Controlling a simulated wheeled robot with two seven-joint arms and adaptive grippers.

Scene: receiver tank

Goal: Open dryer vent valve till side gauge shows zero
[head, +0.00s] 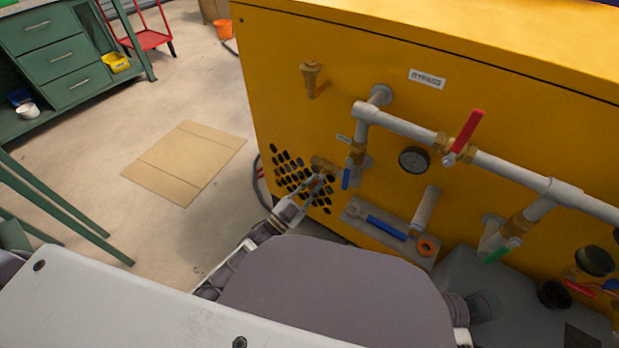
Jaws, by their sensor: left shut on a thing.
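A brass valve with a blue lever (346,179) sits on the yellow cabinet, under the left end of the grey pipe. The lever hangs down. My left gripper (318,182) is at this valve, just left of the blue lever, and is shut on part of it. The fingers are small here, and I cannot tell exactly which part they grip. A round dark gauge (414,160) is to the right of the valve, below the pipe. Its needle is too small to read. My right gripper is not in view.
A red-levered valve (468,133) is on the grey pipe (412,130). A shelf (362,212) below holds a blue-handled tool (387,228) and an orange ring (427,246). A green-levered valve (501,251) is at lower right. Flat cardboard (184,160) lies on open floor.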

